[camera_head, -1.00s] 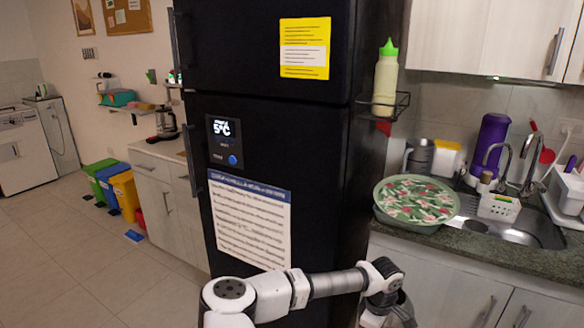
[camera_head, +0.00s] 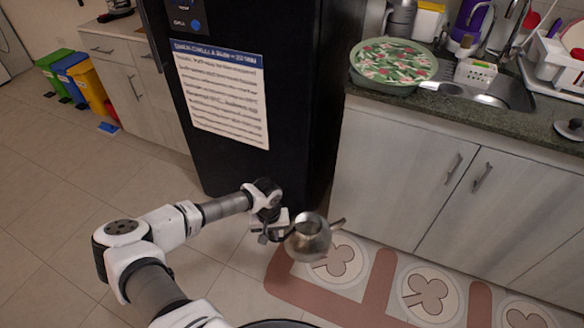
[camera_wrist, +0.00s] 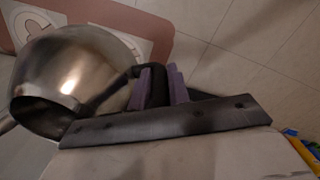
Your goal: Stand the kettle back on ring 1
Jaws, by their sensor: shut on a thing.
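The kettle (camera_head: 308,240) is a rounded, shiny metal pot with a dark handle. In the head view it hangs in the air in front of the black fridge, above the floor. My gripper (camera_head: 272,233) is at its left side, shut on its handle. In the wrist view the kettle (camera_wrist: 75,80) fills the left side, tilted in that picture, and the purple finger pads (camera_wrist: 165,88) close around the dark handle. No stove ring is in view.
The black fridge (camera_head: 300,90) stands behind my arm. A counter (camera_head: 480,116) with a sink (camera_head: 490,95) and a flowered round container (camera_head: 393,62) is at the right. A patterned mat (camera_head: 385,285) lies on the floor below. Open tiled floor is at the left.

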